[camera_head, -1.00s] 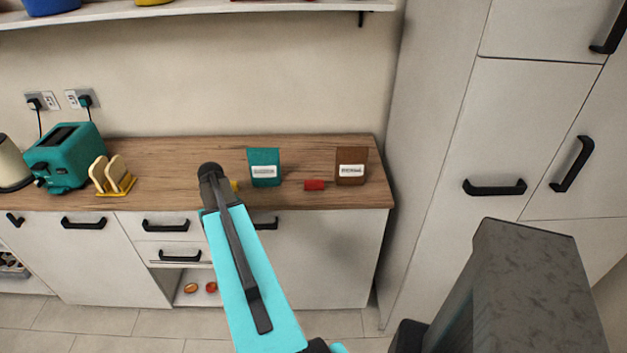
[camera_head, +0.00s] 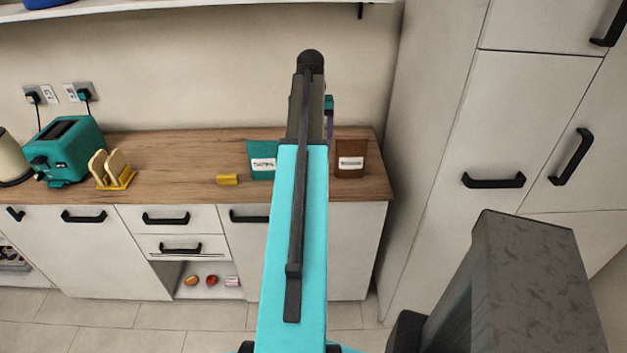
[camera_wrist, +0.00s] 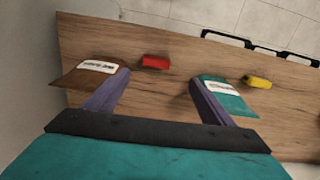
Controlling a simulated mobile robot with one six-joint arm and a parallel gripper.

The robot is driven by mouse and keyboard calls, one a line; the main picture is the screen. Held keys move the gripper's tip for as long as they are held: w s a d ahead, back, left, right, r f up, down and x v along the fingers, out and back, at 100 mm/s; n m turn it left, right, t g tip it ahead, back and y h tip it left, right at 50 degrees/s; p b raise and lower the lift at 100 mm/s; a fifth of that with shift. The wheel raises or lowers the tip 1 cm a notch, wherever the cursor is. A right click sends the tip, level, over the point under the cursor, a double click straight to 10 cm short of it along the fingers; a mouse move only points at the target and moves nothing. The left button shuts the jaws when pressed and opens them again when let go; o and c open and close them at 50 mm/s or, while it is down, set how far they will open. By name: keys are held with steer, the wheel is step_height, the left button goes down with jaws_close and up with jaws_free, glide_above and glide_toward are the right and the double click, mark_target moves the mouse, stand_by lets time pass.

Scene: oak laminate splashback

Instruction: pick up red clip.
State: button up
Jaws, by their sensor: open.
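The red clip (camera_wrist: 155,62) lies on the wooden counter in the wrist view, between a brown bag and a teal bag. It lies beyond my gripper (camera_wrist: 160,82), a little left of the middle between the two fingers. My gripper is open and empty, with its fingers apart and above the counter. In the head view my arm hides the red clip, and only a small part of my gripper (camera_head: 328,104) shows behind the arm.
A yellow clip (camera_head: 228,179) lies left of the teal bag (camera_head: 262,160). The brown bag (camera_head: 350,160) stands near the counter's right end. A teal toaster (camera_head: 66,150) and a toast rack (camera_head: 112,172) stand at the left. A tall cabinet (camera_head: 490,120) rises at the right.

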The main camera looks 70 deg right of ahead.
steer(key=shift+s+d+r+m, duration=0.3)
steer(key=shift+s+d+r, duration=0.2)
steer(key=shift+s, duration=0.1)
steer(key=shift+f, duration=0.1)
steer(key=shift+f+p, duration=1)
steer(key=shift+f, duration=3.25)
steer(key=shift+w+a+f+p, duration=0.1)
steer(key=shift+w+f+p, duration=0.1)
steer(key=shift+f+p, duration=0.4)
steer(key=shift+w+a+f+p, duration=0.15)
steer(key=shift+f+p, duration=0.2)
steer(key=shift+f, duration=0.45)
steer(key=shift+d+f+p, duration=0.15)
steer(key=shift+f+p, duration=0.15)
steer(key=shift+f, duration=0.9)
